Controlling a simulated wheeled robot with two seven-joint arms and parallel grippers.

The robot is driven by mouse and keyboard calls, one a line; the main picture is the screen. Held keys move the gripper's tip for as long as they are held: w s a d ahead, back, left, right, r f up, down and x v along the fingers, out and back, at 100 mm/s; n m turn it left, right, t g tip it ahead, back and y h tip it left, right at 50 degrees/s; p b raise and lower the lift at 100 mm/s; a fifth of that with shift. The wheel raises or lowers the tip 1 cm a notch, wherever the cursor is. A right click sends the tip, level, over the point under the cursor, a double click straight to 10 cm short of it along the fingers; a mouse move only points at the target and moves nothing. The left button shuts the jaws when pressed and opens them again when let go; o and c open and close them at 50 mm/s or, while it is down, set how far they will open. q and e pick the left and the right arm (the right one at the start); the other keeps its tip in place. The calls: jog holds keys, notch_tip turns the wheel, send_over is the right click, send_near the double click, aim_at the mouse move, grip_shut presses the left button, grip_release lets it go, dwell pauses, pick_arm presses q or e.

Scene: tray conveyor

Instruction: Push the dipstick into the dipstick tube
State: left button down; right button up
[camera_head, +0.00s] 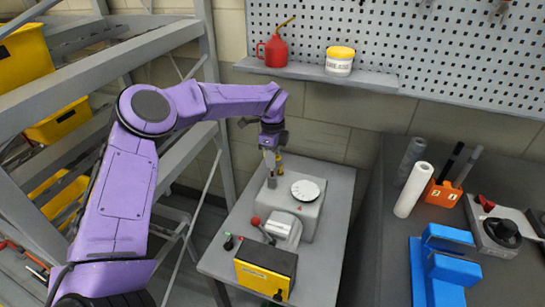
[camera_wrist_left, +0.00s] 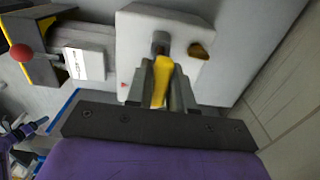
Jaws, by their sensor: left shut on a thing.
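My left gripper (camera_head: 270,155) points down over the back left of a grey machine housing (camera_head: 303,215). In the left wrist view its fingers (camera_wrist_left: 161,92) are shut on the yellow grip of the dipstick (camera_wrist_left: 160,80). A short grey round tube (camera_wrist_left: 161,40) stands up from the housing just beyond the fingertips. The dipstick's grip lines up closely with this tube, but the fingers hide its lower part. I cannot tell how deep it sits in the tube. My right gripper is not in view.
A dark yellow cap-like part (camera_wrist_left: 199,50) sits beside the tube. A yellow-and-black box (camera_head: 265,270) stands at the front of the grey table (camera_head: 330,255). A metal rack stands left.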

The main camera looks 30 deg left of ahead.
pick_arm(q)
jog(key=shift+f+b, duration=1.75)
jog(key=shift+f, duration=0.3)
jog(key=c, duration=0.9)
grip_release()
notch_tip(320, 180, up, 11)
jog(key=shift+f+b, duration=0.2)
jog(key=shift+b, duration=0.4)
